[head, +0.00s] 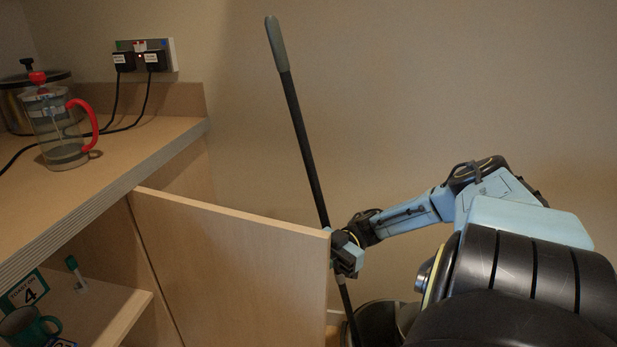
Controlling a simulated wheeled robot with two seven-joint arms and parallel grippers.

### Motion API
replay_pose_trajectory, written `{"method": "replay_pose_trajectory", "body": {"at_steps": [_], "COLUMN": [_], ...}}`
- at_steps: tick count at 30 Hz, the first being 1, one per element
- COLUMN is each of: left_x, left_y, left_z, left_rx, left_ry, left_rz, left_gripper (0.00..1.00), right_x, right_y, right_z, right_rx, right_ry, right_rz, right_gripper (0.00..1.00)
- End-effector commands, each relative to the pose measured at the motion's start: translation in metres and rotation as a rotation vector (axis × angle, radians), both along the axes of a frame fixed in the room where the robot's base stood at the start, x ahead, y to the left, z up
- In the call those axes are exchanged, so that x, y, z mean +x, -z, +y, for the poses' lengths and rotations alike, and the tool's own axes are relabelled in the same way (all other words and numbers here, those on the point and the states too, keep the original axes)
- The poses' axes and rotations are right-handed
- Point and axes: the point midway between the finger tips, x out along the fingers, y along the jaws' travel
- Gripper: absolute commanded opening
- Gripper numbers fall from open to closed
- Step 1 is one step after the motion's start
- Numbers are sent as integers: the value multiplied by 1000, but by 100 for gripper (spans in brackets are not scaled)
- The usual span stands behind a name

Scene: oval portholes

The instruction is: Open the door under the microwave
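A pale wooden cabinet door (245,270) stands swung open below the worktop, its far side hinged at the cabinet and its free edge toward the right. My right gripper (346,254) is at the free edge of the door, near its top corner, on the side away from the cabinet. It appears to touch or nearly touch the door edge; the door hides part of the fingers, so whether they are open or shut is unclear. My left gripper is not in view. No microwave shows in this view.
The worktop (110,172) holds a glass press jug (55,130) with a red handle and a metal pot (14,100). Open shelves with a dark green mug (27,326) lie below. A long-handled pole (298,120) leans behind my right gripper, close to it. A dark bin (378,322) stands beneath.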

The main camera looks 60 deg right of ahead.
Motion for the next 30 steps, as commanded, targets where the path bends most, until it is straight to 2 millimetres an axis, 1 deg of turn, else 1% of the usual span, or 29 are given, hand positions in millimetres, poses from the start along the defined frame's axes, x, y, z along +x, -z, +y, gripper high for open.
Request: {"method": "replay_pose_trajectory", "body": {"at_steps": [3, 14, 15, 18, 26, 30], "left_x": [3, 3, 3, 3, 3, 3], "left_y": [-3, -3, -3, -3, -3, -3], "left_z": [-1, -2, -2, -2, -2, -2], "left_rx": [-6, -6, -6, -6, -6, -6], "left_ry": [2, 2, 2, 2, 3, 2], "left_rz": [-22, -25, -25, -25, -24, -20], "left_gripper": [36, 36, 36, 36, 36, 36], "right_x": [1, 1, 1, 1, 1, 0], "right_y": [2, 2, 2, 1, 0, 0], "right_z": [-2, -2, -2, -2, -3, -10], "right_rx": [-3, -2, -2, -2, -1, -1], "right_ry": [3, 4, 4, 3, 2, 3], "right_rz": [3, 3, 3, 1, 0, 0], "right_gripper": [0, 0, 15, 26, 26, 26]}}
